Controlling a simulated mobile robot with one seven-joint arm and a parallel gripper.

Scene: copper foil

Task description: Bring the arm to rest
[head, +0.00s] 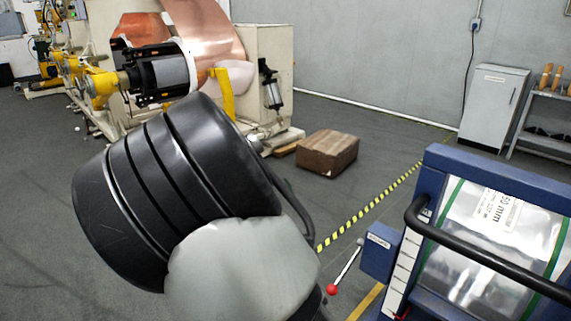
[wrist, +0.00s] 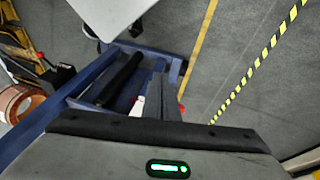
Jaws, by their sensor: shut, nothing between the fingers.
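My arm fills the left and middle of the head view as a large black ribbed link (head: 170,190) with a rounded grey section (head: 240,270) below it. The head view does not show my fingers. In the wrist view the grey body of my gripper, with a green light, spans the bottom edge. My gripper (wrist: 167,97) is shut and empty, its dark grey fingers above a blue frame and a black roller. Whether it touches anything there I cannot tell.
A blue-framed machine (head: 438,180) with a black bar handle stands right; a red-knobbed lever (head: 332,289) is beside it. A copper foil machine (head: 262,70) stands behind my arm. A brown box (head: 327,153) lies on the floor. Floor beyond the yellow-black tape (head: 370,204) is fairly clear.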

